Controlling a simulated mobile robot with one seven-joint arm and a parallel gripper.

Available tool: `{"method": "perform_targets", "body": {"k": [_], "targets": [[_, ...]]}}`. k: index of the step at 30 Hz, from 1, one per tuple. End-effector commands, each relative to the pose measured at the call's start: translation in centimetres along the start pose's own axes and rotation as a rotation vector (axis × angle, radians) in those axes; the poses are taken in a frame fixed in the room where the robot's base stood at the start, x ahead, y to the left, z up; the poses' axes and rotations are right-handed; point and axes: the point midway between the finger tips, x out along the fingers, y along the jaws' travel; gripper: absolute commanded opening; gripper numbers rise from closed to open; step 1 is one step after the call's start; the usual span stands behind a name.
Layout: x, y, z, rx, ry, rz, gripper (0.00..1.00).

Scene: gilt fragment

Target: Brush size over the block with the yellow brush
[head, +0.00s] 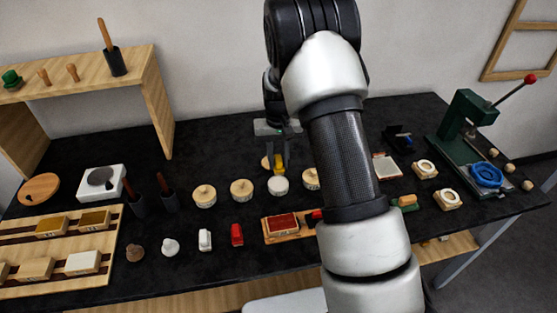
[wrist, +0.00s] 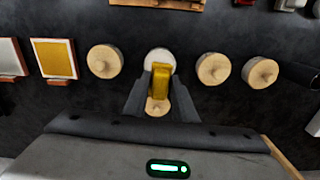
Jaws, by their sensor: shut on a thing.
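The yellow brush (wrist: 161,80) stands between the two fingers of my gripper (wrist: 160,92), which is shut on it. In the head view the yellow part (head: 279,168) shows below my gripper (head: 279,157). It is right above or at an open round pot with a white top (head: 279,186); I cannot tell whether it touches. A wooden lid with a knob (wrist: 157,106) lies behind that pot. A red-topped block (head: 283,224) sits in a wooden holder nearer the front edge. The holder's edge shows at the top of the wrist view (wrist: 155,3).
Lidded pots (head: 204,196) flank the open pot. Small red (head: 237,235) and white (head: 205,240) pieces stand in front. A rack of blocks (head: 110,234) lies at the left, and a green press (head: 468,125) stands at the right. My arm hides part of the table.

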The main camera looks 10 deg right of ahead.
Motion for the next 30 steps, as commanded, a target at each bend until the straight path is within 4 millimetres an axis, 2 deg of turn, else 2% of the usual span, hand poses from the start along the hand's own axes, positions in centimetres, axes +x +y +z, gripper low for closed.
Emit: {"method": "perform_targets", "body": {"k": [15,30], "targets": [[5.1,0.0,0.1,-0.001,-0.001,0.000,0.06],[5.5,0.0,0.0,-0.001,0.000,0.000,0.06]]}}
